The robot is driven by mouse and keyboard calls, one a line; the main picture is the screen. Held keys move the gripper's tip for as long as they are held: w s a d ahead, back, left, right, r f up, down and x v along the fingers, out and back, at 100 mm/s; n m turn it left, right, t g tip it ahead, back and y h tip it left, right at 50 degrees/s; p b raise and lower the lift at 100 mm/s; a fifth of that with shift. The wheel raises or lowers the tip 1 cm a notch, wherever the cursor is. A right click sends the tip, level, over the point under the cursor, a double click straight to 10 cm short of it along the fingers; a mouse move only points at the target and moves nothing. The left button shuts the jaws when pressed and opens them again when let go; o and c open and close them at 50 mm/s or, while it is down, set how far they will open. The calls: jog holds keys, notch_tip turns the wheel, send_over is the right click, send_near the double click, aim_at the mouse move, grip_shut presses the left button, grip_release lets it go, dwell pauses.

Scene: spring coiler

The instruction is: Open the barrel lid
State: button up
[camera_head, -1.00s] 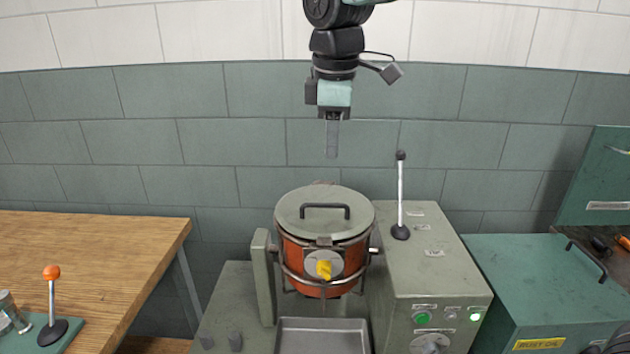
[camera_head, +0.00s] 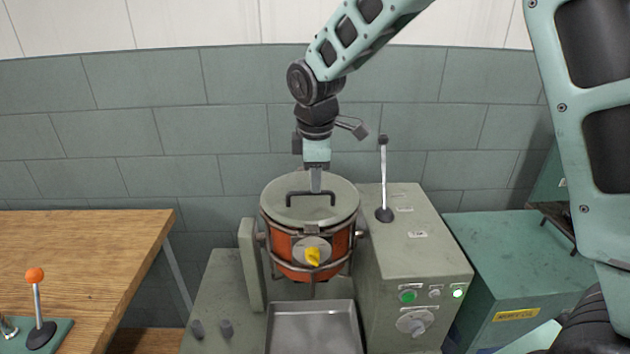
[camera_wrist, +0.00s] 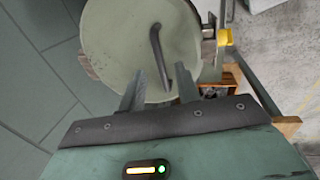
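The barrel (camera_head: 337,247) is orange-red, held upright in a metal frame, with a yellow knob on its front. Its grey-green round lid (camera_head: 340,214) lies flat on top, closed, with a black bar handle (camera_head: 288,201). My gripper (camera_head: 315,186) points down just above the lid, by the handle's middle. In the wrist view the lid (camera_wrist: 112,50) fills the top middle, and my gripper (camera_wrist: 158,84) has its two fingers spread apart. The handle (camera_wrist: 156,45) runs toward the gap between them, its near end close to the right finger. I cannot tell whether they touch.
A grey machine box with an upright black-knobbed lever (camera_head: 383,180) and buttons stands right of the barrel. A metal tray (camera_head: 313,308) sits below it. A wooden table (camera_head: 80,245) is at left, a green cabinet (camera_head: 520,255) at right.

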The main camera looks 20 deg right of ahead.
jog(key=shift+w+d+f, duration=0.1)
jog(key=shift+w+f, duration=0.05)
jog(key=shift+f, duration=0.6)
jog(key=shift+w+f, duration=0.15)
jog(key=shift+f, duration=0.55)
jog(key=shift+c, duration=0.3)
